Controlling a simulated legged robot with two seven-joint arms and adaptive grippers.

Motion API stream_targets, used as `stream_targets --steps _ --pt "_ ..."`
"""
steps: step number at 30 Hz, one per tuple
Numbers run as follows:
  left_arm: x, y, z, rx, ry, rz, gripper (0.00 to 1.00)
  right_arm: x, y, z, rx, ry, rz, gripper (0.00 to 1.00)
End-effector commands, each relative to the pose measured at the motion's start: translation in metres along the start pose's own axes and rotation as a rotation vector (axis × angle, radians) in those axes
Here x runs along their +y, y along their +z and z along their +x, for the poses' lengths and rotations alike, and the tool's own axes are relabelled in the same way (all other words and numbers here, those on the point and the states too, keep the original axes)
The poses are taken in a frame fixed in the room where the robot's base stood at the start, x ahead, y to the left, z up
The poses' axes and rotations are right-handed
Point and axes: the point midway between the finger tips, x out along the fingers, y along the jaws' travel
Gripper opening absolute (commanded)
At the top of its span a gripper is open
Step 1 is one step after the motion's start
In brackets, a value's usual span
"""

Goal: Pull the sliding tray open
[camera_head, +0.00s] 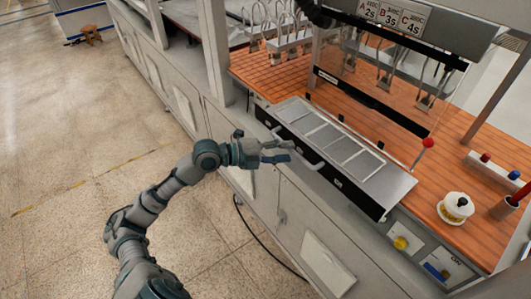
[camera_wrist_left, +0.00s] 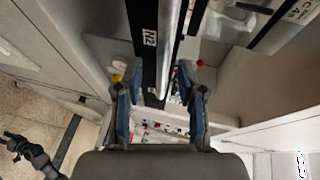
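The sliding tray (camera_head: 347,152) has a black front, silver panels on top and a pale bar handle (camera_head: 300,147). In the left wrist view the open fingers of my left gripper (camera_wrist_left: 158,98) stand on either side of the handle's pale end (camera_wrist_left: 155,101). I cannot tell whether either finger touches it. The black tray front (camera_wrist_left: 146,45) shows just ahead. My right gripper is not in view.
The orange tiled worktop (camera_head: 473,238) carries a white round container (camera_head: 455,207) and a red-topped lever (camera_head: 427,146). A yellow knob (camera_head: 401,243) is on the panel below. A dark cable (camera_head: 262,238) lies along the cabinets.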

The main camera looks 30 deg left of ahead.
Motion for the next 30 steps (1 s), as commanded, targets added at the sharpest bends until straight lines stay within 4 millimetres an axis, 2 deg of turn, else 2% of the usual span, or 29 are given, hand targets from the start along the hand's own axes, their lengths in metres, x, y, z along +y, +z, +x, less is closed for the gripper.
stream_targets --steps 6,15,21,30 --pt "0.001 -0.004 -0.037 0.002 0.008 0.000 0.39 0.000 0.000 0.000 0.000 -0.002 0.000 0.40" --pt "-0.001 -0.010 -0.076 0.005 0.009 0.004 0.39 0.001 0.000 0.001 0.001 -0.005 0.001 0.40" --pt "0.000 -0.007 -0.089 0.005 0.009 0.003 0.39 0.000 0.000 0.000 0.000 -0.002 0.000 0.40" --pt "0.000 -0.007 -0.089 0.005 0.008 0.003 0.39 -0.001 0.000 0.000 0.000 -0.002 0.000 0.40"
